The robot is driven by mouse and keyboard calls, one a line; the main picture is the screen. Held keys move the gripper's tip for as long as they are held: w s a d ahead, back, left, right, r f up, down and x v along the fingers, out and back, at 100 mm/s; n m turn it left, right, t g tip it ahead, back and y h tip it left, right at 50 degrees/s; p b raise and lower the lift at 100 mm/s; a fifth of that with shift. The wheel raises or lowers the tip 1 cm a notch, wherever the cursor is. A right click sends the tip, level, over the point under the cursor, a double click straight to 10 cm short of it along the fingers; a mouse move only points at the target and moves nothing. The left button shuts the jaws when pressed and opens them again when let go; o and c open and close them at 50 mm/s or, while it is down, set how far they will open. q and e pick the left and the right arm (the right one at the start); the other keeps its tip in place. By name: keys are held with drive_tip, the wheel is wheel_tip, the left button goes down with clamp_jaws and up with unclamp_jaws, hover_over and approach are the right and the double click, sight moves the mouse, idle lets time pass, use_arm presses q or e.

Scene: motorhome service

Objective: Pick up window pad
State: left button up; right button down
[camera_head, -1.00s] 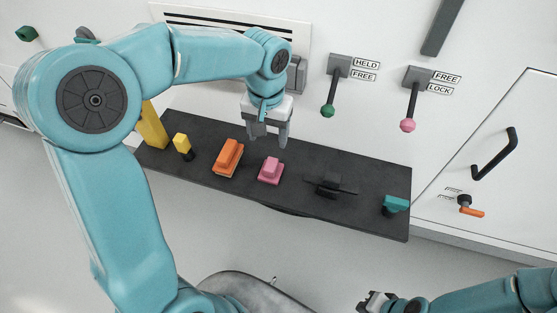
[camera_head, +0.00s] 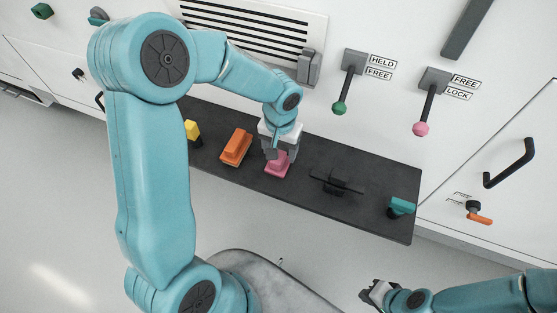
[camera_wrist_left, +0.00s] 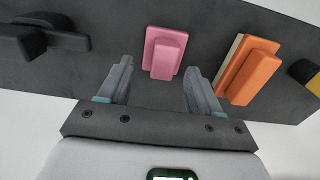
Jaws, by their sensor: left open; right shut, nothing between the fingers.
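A pink pad (camera_head: 277,170) with a raised grip lies on the dark shelf (camera_head: 370,215). An orange pad (camera_head: 236,148) lies to its left. Nothing marks which one is the window pad. My left gripper (camera_head: 279,152) is right over the pink pad, pointing down and partly covering it. In the left wrist view, the gripper (camera_wrist_left: 158,68) is open and the pink pad (camera_wrist_left: 164,54) shows between and just beyond its fingertips, not gripped. The orange pad (camera_wrist_left: 250,72) is outside the right finger there. My right gripper (camera_head: 372,292) is shut and empty at the bottom, away from the shelf.
A yellow block (camera_head: 192,130), a black cross-shaped item (camera_head: 335,184) and a teal item (camera_head: 401,205) are also on the shelf. Levers with a green knob (camera_head: 339,108) and a pink knob (camera_head: 421,129) hang from the wall behind. Bare shelf lies right of the pink pad.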

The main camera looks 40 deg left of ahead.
use_arm(q)
drive_tip(key=f, duration=0.2)
drive_tip(key=f+p, duration=0.1)
drive_tip(key=f, duration=0.1)
drive_tip(key=shift+w+a, duration=0.1)
drive_tip(key=shift+a, duration=0.25)
drive_tip(key=shift+f, duration=0.5)
drive_tip(key=shift+c, duration=0.3)
drive_tip(key=c, duration=1)
drive_tip(key=shift+r, duration=0.15)
wheel_tip(320, 180, up, 20)
drive_tip(key=shift+f+b, duration=0.1)
drive_tip(key=shift+b, duration=0.6)
